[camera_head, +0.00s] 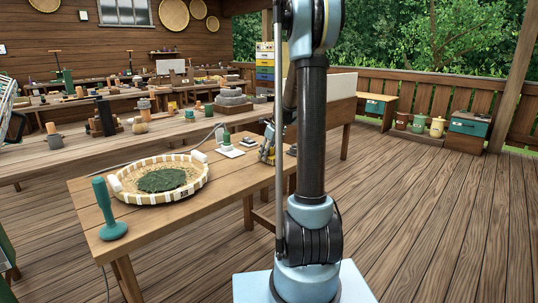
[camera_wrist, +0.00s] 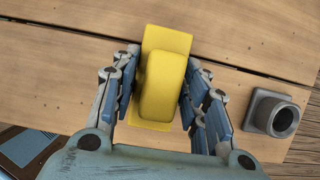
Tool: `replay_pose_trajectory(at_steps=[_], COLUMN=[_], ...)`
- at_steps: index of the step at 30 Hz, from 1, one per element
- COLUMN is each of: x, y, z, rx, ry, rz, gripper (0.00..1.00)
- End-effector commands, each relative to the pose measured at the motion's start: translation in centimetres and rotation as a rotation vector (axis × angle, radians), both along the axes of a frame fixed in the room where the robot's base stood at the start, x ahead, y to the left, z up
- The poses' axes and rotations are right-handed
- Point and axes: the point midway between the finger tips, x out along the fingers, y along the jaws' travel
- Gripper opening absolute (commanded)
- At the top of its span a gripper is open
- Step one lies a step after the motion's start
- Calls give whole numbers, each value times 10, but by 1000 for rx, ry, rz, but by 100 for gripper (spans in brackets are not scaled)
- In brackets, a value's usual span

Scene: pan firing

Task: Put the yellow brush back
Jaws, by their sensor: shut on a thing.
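The yellow brush (camera_wrist: 163,80) shows in the wrist view between the two blue-padded fingers of my gripper (camera_wrist: 160,95). My gripper is shut on it, one finger on its left side and one on its right. The brush is over the wooden table top; I cannot tell whether it touches the wood. In the head view my gripper (camera_head: 267,145) is at the right end of the near table (camera_head: 150,225), partly hidden behind my arm.
A grey square holder with a round opening (camera_wrist: 273,113) stands right of my gripper. On the near table are a round white-rimmed basket (camera_head: 128,196) with green leaves, a teal handled tool (camera_head: 108,212) and a white block with a green knob (camera_head: 228,147).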

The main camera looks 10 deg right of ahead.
Motion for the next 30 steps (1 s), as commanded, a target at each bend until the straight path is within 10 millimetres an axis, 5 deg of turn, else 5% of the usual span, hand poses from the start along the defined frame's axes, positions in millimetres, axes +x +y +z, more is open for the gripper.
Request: replay_pose_trajectory(at_steps=[16, 17, 19, 30], x=[0, 0, 0, 0], y=[0, 0, 0, 0], z=[-9, -10, -9, -9], rx=[0, 0, 0, 0], ry=[0, 0, 0, 0], rz=[0, 0, 0, 1], gripper=[11, 43, 59, 61])
